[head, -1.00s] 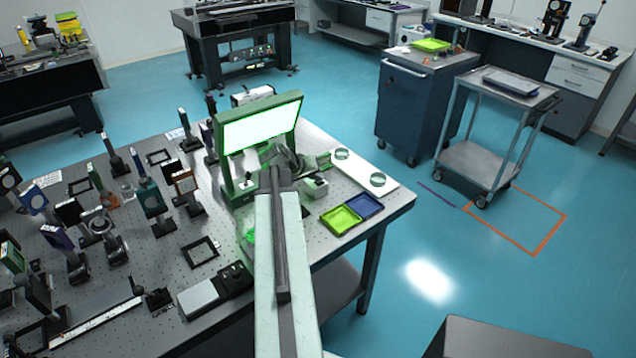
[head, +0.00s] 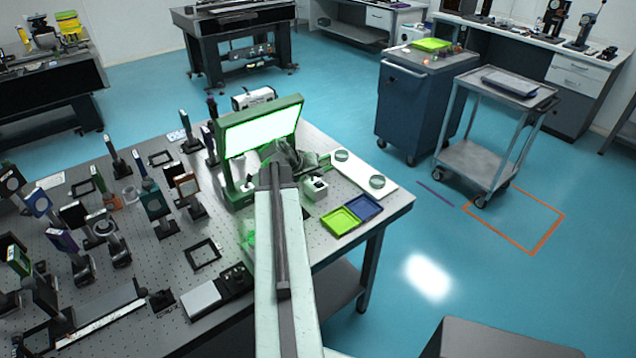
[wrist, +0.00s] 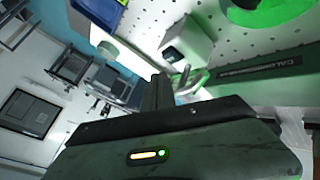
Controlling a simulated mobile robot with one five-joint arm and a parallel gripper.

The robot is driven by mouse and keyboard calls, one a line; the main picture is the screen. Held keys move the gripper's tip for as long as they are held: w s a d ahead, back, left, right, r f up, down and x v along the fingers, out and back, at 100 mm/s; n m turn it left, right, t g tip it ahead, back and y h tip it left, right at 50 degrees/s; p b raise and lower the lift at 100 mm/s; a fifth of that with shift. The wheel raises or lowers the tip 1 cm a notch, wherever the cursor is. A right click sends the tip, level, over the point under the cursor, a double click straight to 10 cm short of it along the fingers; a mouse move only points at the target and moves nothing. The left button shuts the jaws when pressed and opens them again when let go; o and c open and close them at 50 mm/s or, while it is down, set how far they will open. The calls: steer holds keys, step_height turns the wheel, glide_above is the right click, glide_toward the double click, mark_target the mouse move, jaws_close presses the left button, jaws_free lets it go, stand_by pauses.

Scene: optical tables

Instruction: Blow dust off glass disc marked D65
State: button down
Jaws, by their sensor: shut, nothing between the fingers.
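Two round glass discs lie on a white board (head: 355,170) at the table's right edge: the far disc (head: 342,155) and the near disc (head: 377,182). Their markings are too small to read, so I cannot tell which is D65. My gripper (head: 287,155) is in front of the lit panel, left of the white board, and partly blends with the grey parts there. In the wrist view my gripper's fingers (wrist: 163,90) are together with nothing held. No dust blower can be made out clearly.
A green-framed lit panel (head: 262,128) stands close behind my gripper. A small white box (head: 315,187) stands right of my arm, with a yellow-green tray (head: 340,221) and a blue tray (head: 365,207) nearby. Several mounted optics crowd the table's left.

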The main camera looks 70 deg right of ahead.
mark_target(318, 184)
step_height(318, 184, up, 4)
steer(key=p, duration=0.3)
steer(key=shift+r+p, duration=0.25)
steer(key=shift+p, duration=0.1)
steer(key=shift+f, duration=0.15)
